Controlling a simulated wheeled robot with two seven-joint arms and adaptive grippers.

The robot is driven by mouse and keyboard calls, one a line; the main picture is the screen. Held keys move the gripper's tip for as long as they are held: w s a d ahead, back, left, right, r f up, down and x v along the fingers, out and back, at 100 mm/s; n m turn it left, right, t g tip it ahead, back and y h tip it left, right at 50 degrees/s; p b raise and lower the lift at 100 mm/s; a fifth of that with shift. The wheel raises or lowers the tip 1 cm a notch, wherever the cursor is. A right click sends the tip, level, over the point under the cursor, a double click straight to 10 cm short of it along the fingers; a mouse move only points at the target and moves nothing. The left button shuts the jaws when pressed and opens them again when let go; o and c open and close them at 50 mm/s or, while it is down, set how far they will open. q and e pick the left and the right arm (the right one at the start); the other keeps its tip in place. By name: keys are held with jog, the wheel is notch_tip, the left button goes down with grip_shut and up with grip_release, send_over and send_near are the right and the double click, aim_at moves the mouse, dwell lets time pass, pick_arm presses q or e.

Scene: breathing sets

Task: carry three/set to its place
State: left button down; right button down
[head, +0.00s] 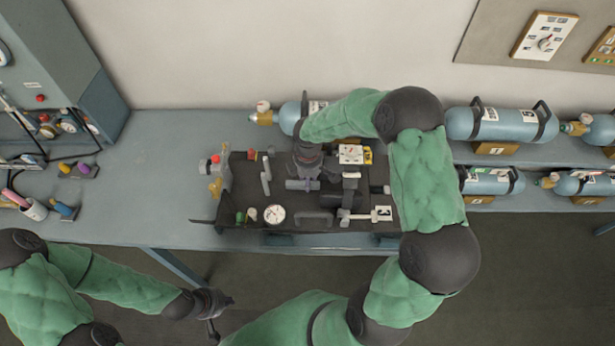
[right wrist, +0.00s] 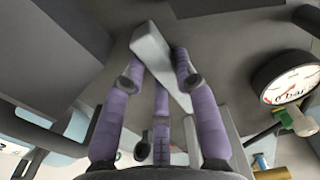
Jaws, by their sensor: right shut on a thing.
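The set marked 3 is a dark backplate (head: 240,178) carrying grey fittings, a round gauge (head: 274,214) and a white tag with a 3 (head: 382,213). It is at the bench's front edge in the head view. My right gripper (head: 303,181) reaches down over its middle, partly hidden by my arm. In the right wrist view, its purple fingers (right wrist: 163,80) are shut on a grey bar (right wrist: 158,58), with the gauge (right wrist: 287,82) to the right. My left gripper (head: 221,314) is low in front of the bench, with fingers apart and empty.
A blue cylinder (head: 290,116) lies behind the set. More cylinders (head: 497,124) lie on wooden blocks at the right. A grey cabinet (head: 85,95) with gauges stands at the left, near a cup of pens (head: 36,211). The bench between (head: 150,180) is clear.

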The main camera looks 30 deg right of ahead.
jog(key=shift+w+f, duration=0.1)
jog(key=shift+f, duration=1.95)
jog(key=c, duration=1)
grip_release()
jog(key=shift+s, duration=0.2)
jog(key=shift+o, duration=0.2)
jog(key=shift+f, duration=0.2)
notch_tip(320, 180, up, 11)
jog(key=shift+f, duration=0.1)
